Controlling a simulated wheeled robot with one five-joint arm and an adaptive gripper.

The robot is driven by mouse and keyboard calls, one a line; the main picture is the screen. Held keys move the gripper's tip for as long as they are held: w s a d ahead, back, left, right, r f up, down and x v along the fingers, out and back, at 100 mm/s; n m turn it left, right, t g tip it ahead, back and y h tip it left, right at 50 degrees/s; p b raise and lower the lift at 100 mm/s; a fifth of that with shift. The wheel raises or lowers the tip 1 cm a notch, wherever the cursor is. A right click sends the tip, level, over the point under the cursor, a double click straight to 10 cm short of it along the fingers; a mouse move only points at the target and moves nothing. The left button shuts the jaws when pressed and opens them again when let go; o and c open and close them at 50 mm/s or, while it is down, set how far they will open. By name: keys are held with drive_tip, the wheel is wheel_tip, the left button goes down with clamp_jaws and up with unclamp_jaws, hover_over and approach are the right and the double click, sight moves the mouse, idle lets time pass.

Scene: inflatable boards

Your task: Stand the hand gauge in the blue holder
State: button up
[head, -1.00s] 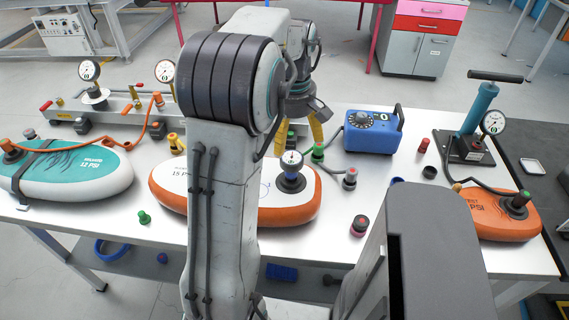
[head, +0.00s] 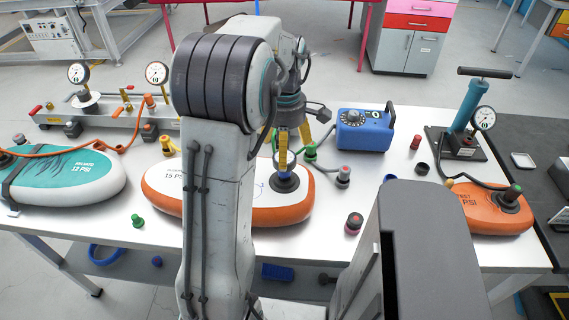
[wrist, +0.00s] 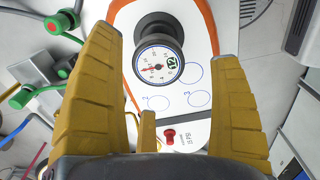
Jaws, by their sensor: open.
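The hand gauge (wrist: 158,66), with a round white dial and dark rim, stands in a dark round fitting on the white and orange board (head: 215,205). My gripper (wrist: 168,50) is open, with its two yellow fingers spread on either side of the gauge in the wrist view. In the head view, my gripper (head: 294,160) is above the gauge and a finger hides most of its dial. No contact is visible. A small blue round cup (head: 390,178), possibly the blue holder, is partly hidden behind my body at the right.
A blue box with a dial (head: 364,130) stands right of my gripper. A green-capped hose fitting (wrist: 64,68) is close to the left finger. A pump (head: 470,120) and a smaller orange board (head: 480,215) are farther right. A teal board (head: 75,175) lies left.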

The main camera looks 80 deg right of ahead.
drive_tip(key=shift+d+f, duration=0.1)
drive_tip(key=shift+f, duration=2.25)
drive_tip(key=c, duration=1.3)
drive_tip(key=shift+r, duration=0.1)
drive_tip(key=shift+c, duration=0.2)
